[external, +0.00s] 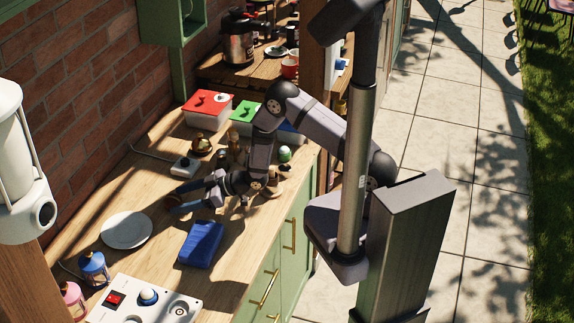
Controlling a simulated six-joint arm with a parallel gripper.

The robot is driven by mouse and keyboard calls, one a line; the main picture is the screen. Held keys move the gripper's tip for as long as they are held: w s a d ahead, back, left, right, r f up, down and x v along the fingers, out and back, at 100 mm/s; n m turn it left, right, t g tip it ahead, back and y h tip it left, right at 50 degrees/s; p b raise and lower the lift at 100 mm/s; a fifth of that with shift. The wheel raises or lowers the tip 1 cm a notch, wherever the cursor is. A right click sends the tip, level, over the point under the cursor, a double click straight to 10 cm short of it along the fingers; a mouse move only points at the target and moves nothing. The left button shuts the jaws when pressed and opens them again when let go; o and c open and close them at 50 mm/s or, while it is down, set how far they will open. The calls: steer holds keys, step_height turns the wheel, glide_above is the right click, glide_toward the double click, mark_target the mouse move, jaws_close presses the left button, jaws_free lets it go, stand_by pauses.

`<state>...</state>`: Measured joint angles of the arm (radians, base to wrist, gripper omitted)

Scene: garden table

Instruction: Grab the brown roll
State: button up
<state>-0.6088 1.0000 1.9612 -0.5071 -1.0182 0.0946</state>
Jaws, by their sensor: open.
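My gripper (178,198) is low over the wooden counter, with its fingers pointing left and spread open. A small brown thing (171,201), which looks like the brown roll, shows at the fingertips. The fingers partly hide it, and I cannot tell whether they touch it or how far it sits between them.
A white plate (127,230) and a blue folded cloth or block (201,243) lie in front of my gripper. Lidded boxes, red (207,104) and green (245,112), stand behind. A switch panel (145,304) and small lanterns (93,267) are at the near end.

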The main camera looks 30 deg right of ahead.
steer(key=shift+x, duration=0.9)
steer(key=shift+d, duration=0.1)
steer(key=shift+c, duration=0.6)
steer(key=c, duration=1)
steer(key=shift+r, duration=0.15)
